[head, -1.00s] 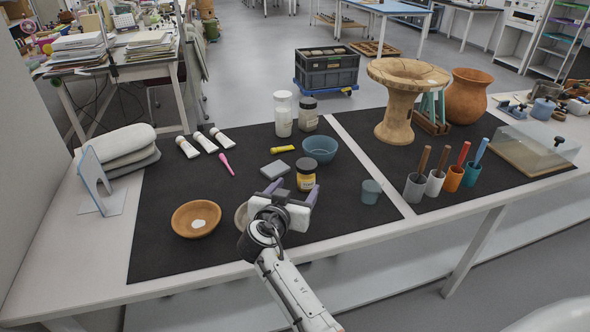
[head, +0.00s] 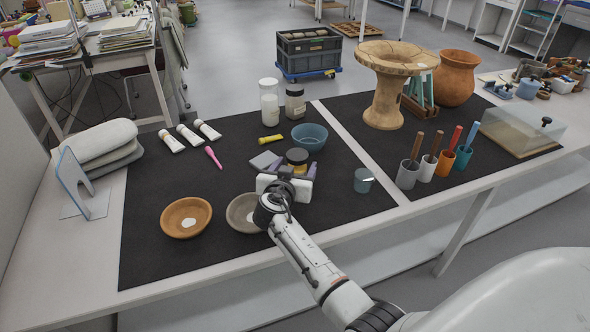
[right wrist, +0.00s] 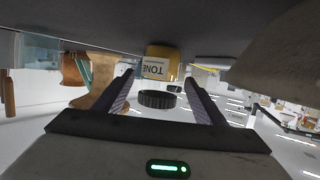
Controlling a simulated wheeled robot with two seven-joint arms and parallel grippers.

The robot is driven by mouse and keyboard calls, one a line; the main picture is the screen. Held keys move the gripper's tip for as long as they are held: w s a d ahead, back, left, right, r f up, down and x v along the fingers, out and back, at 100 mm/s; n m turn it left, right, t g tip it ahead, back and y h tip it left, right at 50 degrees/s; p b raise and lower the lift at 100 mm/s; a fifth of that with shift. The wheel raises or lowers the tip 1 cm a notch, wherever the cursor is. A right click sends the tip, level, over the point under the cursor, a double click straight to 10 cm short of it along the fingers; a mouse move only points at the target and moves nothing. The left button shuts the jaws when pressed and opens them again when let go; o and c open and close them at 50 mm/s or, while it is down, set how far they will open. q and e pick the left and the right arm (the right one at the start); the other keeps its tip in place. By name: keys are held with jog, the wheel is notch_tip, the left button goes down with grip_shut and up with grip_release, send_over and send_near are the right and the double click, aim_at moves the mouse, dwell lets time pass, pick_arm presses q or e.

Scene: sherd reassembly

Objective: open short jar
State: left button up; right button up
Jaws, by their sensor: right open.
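In the right wrist view, which is upside down, the jar's yellow body (right wrist: 162,65) and black ribbed lid (right wrist: 156,99) show between the two open fingers (right wrist: 158,82). I cannot tell whether either finger touches the jar. My left gripper is not in view.
A blue bowl (head: 310,136) stands behind the jar, and a grey block (head: 264,160) lies to its left. A grey bowl (head: 242,213) is partly hidden by my right gripper. A blue-grey cup (head: 363,180) stands to the right. The mat's front left is mostly clear around a brown bowl (head: 186,217).

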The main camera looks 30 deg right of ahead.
jog(key=c, duration=1.3)
notch_tip(320, 180, up, 10)
jog(key=shift+r+p, duration=0.1)
jog(key=shift+p, duration=0.2)
jog(key=o, duration=0.6)
jog(key=c, duration=0.9)
